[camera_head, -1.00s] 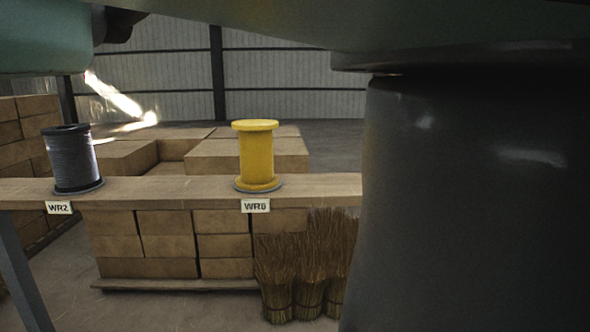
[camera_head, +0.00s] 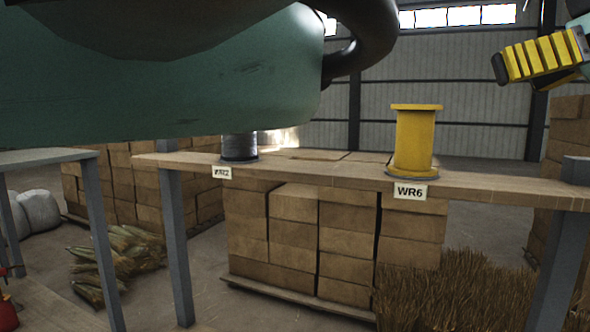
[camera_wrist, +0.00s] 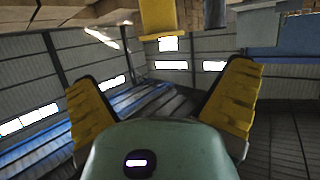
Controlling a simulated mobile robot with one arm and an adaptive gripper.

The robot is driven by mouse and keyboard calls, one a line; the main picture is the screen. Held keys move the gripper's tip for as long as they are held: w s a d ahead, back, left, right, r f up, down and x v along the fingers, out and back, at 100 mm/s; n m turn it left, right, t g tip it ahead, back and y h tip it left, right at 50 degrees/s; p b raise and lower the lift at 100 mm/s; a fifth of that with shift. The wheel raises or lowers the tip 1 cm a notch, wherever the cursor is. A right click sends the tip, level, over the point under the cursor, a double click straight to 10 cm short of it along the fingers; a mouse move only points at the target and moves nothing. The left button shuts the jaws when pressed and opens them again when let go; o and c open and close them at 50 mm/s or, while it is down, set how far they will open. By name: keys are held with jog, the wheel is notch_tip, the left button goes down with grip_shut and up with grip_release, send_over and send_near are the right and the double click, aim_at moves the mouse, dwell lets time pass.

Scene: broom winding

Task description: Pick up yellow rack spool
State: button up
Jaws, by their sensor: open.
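The yellow rack spool (camera_head: 414,142) stands upright on the wooden shelf (camera_head: 320,174), behind a label reading WR6. My gripper (camera_head: 545,56) is partly in view at the top right of the head view, higher than the spool and to its right, apart from it. In the wrist view my gripper (camera_wrist: 163,82) has its two yellow fingers spread wide with nothing between them. A yellow shape (camera_wrist: 160,20) is cut off at the top edge of the wrist view; I cannot tell for sure whether it is the spool.
A dark grey wire spool (camera_head: 239,147) stands left on the same shelf, partly hidden by my arm. Stacked cardboard boxes (camera_head: 295,240) are behind and below the shelf. Bundles of brown bristles (camera_head: 455,290) stand at the lower right. Grey posts (camera_head: 178,245) hold the shelf.

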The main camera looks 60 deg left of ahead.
aim_at(438, 110)
jog(key=p+x, duration=0.5)
jog(key=x, duration=0.1)
jog(key=p+x, duration=0.6)
jog(key=x, duration=0.1)
jog(key=shift+f+p, duration=0.3)
jog(key=shift+p+x, duration=0.75)
jog(key=shift+x, duration=0.05)
jog(key=shift+a+f, duration=0.35)
jog(key=shift+c, duration=0.2)
jog(key=c, duration=1.1)
